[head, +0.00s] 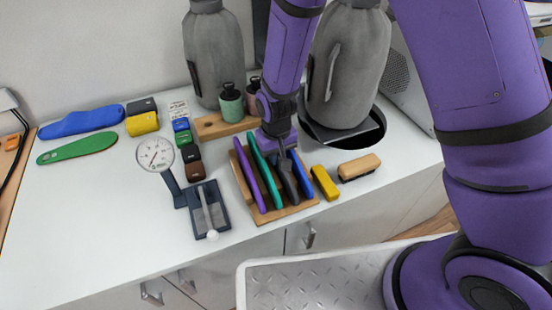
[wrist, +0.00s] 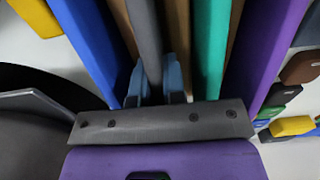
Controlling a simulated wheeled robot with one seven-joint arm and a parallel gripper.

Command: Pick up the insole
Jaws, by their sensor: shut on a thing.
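A wooden rack (head: 262,219) on the white counter holds several insoles standing on edge: purple (head: 246,176), teal (head: 264,170), dark grey (head: 288,182) and blue (head: 302,173). My gripper (head: 284,151) points down into the rack from above. In the wrist view, the two blue-grey fingertips of my gripper (wrist: 157,86) are on either side of the grey insole (wrist: 146,35) and shut on it. The blue insole (wrist: 88,40) is close on one side and the teal insole (wrist: 212,45) on the other. The grey insole still stands in the rack.
A green insole (head: 77,147) and a blue insole (head: 82,122) lie flat at the left. A dial gauge (head: 155,154), a dark tray (head: 206,222), a yellow block (head: 325,183) and a brush (head: 359,167) surround the rack.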

